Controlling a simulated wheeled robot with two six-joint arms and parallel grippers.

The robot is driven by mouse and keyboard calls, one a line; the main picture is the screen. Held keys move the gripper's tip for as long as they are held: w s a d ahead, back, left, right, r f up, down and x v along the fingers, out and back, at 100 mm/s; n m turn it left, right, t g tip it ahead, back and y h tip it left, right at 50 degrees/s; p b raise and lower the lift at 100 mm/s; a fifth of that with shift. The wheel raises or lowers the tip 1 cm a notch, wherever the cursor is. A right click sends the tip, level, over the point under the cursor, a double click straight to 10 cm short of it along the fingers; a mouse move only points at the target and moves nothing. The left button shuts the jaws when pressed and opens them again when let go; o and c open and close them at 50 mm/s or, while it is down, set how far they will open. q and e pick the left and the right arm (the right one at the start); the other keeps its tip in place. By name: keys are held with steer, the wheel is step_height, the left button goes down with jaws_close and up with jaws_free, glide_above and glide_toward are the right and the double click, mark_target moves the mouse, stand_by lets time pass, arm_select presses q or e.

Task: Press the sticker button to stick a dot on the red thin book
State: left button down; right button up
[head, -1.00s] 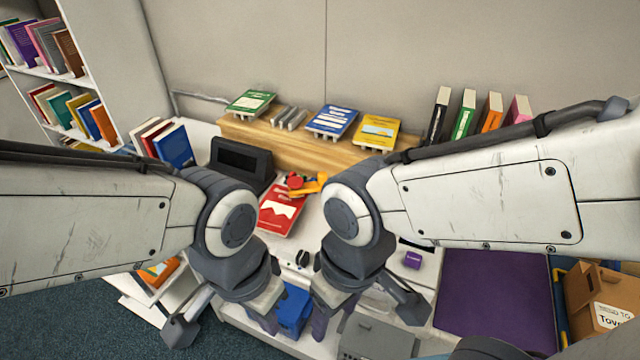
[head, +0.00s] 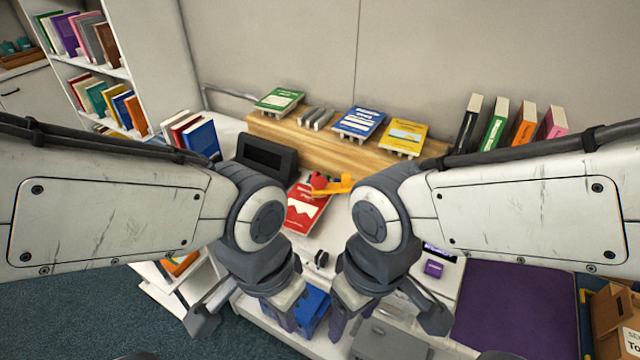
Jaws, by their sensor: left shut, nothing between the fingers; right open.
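The red thin book (head: 303,212) lies on the white desk between my two arms, with a white shape on its cover. An orange-yellow device (head: 338,187) with a red round part (head: 319,181) sits at the book's upper end and overlaps it; I cannot tell whether the red part is the sticker button. My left gripper (head: 286,318) is shut and empty, pointing down in front of the book, apart from it. My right gripper (head: 341,320) is open and empty, beside it to the right. The fingertips are small and partly hidden by the wrists.
A black stand (head: 264,157) is behind the book. A wooden shelf (head: 300,140) carries green, blue and yellow books. A blue bin (head: 312,303) is below the grippers. A small purple block (head: 433,268) and purple mat (head: 508,315) are to the right.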

jaws_close()
stand_by(1.5)
